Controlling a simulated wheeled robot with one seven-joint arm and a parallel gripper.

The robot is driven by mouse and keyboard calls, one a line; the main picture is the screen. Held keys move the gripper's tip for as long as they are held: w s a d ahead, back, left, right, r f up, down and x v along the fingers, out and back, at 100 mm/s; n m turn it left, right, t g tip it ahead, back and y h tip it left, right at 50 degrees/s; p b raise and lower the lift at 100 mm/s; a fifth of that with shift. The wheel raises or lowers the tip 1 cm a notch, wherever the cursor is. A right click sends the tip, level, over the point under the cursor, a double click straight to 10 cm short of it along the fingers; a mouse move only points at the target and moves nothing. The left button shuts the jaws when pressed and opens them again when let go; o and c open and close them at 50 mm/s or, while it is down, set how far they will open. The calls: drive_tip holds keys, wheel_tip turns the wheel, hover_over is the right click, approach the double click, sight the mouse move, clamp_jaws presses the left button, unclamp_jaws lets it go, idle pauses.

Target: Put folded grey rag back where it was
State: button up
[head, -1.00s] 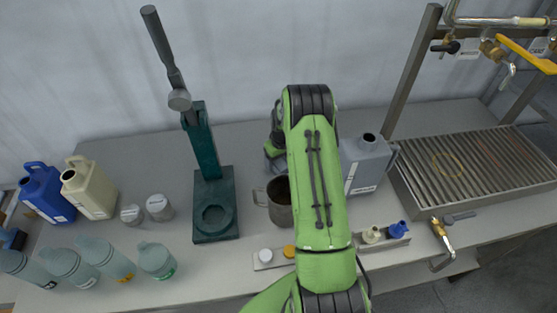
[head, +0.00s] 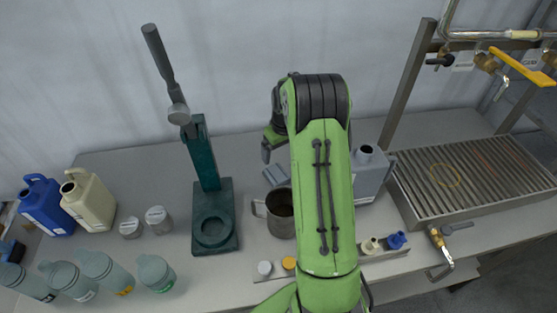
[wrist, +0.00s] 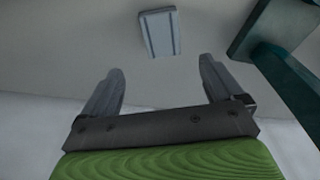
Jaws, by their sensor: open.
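The folded grey rag (head: 275,176) lies flat on the bench behind the steel mug (head: 281,212). It is a small blue-grey pad with darker stripes, partly hidden by my arm in the head view. In the wrist view the rag (wrist: 159,32) lies beyond the fingertips, apart from them. My gripper (wrist: 160,70) is open with nothing between its fingers. In the head view my gripper (head: 268,146) is above the bench, behind the rag, and partly hidden by my arm.
A dark green press (head: 214,215) stands left of the rag, and a grey jug (head: 371,175) stands to the right. A strip with caps (head: 268,277) lies in front. Several bottles stand at left; a slatted tray (head: 470,175) is at right. The back of the bench left of my gripper is clear.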

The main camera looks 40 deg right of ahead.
drive_tip(key=s+a+r+t, duration=0.1)
drive_tip(key=s+a+r, duration=0.3)
drive_tip(key=a+r, duration=0.35)
drive_tip(key=s+a+r+t, duration=0.1)
drive_tip(key=s+a+r, duration=0.4)
drive_tip(key=r, duration=0.4)
drive_tip(key=s+a+r+t, duration=0.1)
drive_tip(key=s+a, duration=0.4)
drive_tip(key=s, duration=0.3)
drive_tip(key=s+a+r, duration=0.1)
drive_tip(key=s+a, duration=0.4)
drive_tip(key=s, duration=0.4)
drive_tip(key=shift+s+r+n+t, duration=0.25)
drive_tip(key=shift+s+n+t, duration=0.05)
drive_tip(key=shift+t, duration=0.1)
